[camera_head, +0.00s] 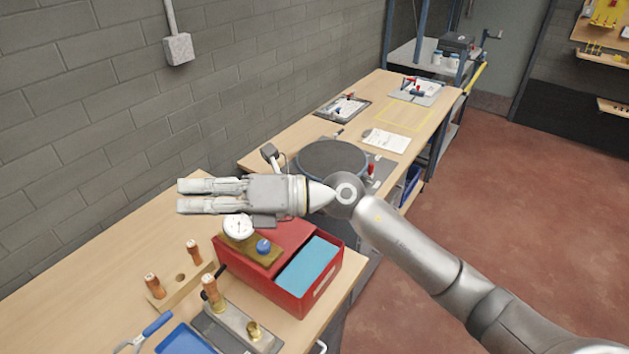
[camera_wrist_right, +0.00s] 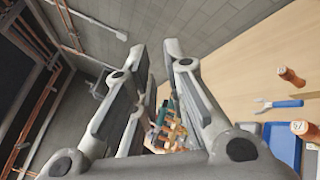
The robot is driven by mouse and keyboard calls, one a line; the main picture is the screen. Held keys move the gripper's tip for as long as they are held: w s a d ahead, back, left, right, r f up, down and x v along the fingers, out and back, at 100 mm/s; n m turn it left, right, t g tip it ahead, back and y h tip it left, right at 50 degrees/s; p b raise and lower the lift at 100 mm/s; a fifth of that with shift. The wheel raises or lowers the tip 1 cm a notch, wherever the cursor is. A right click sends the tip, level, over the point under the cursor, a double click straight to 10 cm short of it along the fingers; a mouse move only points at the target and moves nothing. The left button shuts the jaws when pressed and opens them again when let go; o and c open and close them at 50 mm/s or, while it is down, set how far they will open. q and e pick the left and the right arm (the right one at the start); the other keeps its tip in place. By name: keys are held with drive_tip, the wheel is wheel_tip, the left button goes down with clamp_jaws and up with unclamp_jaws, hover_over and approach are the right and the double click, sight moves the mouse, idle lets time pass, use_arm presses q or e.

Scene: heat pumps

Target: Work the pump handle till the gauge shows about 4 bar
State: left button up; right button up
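The pump is a red open-topped box (camera_head: 285,292) with blue water (camera_head: 308,263) in it, standing on the near bench. A round white gauge (camera_head: 239,227) and a blue knob (camera_head: 263,246) sit on its brass-coloured top plate. The gauge needle is too small to read. A short dark bar (camera_head: 221,270) shows at the box's left side; I cannot tell whether it is the pump handle. My right gripper (camera_head: 184,196) is open and empty above and left of the gauge, fingers pointing left. Its fingers (camera_wrist_right: 163,65) also stand apart in the right wrist view. My left gripper is not in view.
A wooden block (camera_head: 178,290) with copper-coloured pieces, a metal fixture (camera_head: 235,325) with a brass fitting, and a blue tray (camera_head: 185,340) lie left of the pump. A dark round drum (camera_head: 332,158) stands behind it. Bare bench (camera_head: 110,250) lies toward the wall.

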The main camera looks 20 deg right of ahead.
drive_tip(key=w+d+f+n+g+h, duration=0.1)
drive_tip(key=w+d+f+n+h, duration=0.2)
drive_tip(key=f+h, duration=0.25)
drive_tip(key=w+d+f+h, duration=0.1)
drive_tip(key=w+d+h, duration=0.1)
drive_tip(key=d, duration=0.4)
drive_tip(key=w+d+f+h, duration=0.1)
drive_tip(key=d+h, duration=0.3)
drive_tip(key=d, duration=0.2)
drive_tip(key=w+d+f+h, duration=0.1)
drive_tip(key=w+d+h, duration=0.1)
drive_tip(key=d+h, duration=0.2)
drive_tip(key=shift+w+d+f+m, duration=0.15)
drive_tip(key=shift+d+f, duration=0.05)
drive_tip(key=shift+d, duration=0.4)
drive_tip(key=shift+w+d+f+m, duration=0.15)
drive_tip(key=shift+d, duration=0.4)
drive_tip(key=shift+d+f, duration=0.15)
drive_tip(key=shift+f, duration=0.1)
drive_tip(key=shift+f+b, duration=1.15)
drive_tip(key=shift+f, duration=0.9)
